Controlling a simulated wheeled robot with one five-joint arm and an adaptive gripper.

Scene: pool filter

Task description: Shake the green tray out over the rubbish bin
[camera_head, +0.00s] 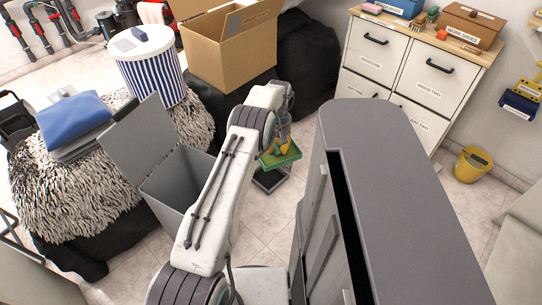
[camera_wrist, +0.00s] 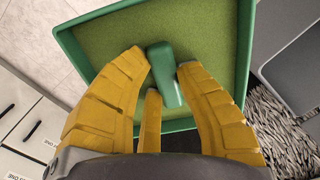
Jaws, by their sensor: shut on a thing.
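My gripper (camera_head: 281,145) is shut on the upright handle of the green tray (camera_head: 287,158), which hangs in the air beyond my arm. In the wrist view the yellow fingers (camera_wrist: 164,85) close around the handle, and the tray (camera_wrist: 246,45) fills the upper middle. Its floor looks speckled green; I cannot tell whether that is loose matter. The grey rubbish bin (camera_head: 168,188) stands on the floor left of my arm, its lid open. The tray is to the right of the bin, not above it. My arm hides part of the bin.
A grey cabinet (camera_head: 395,190) stands close on the right. A shaggy-covered seat (camera_head: 60,190) is on the left, with a striped basket (camera_head: 152,80). A cardboard box (camera_head: 230,50) is behind the bin. A yellow bucket (camera_head: 471,165) stands far right. Tiled floor shows between.

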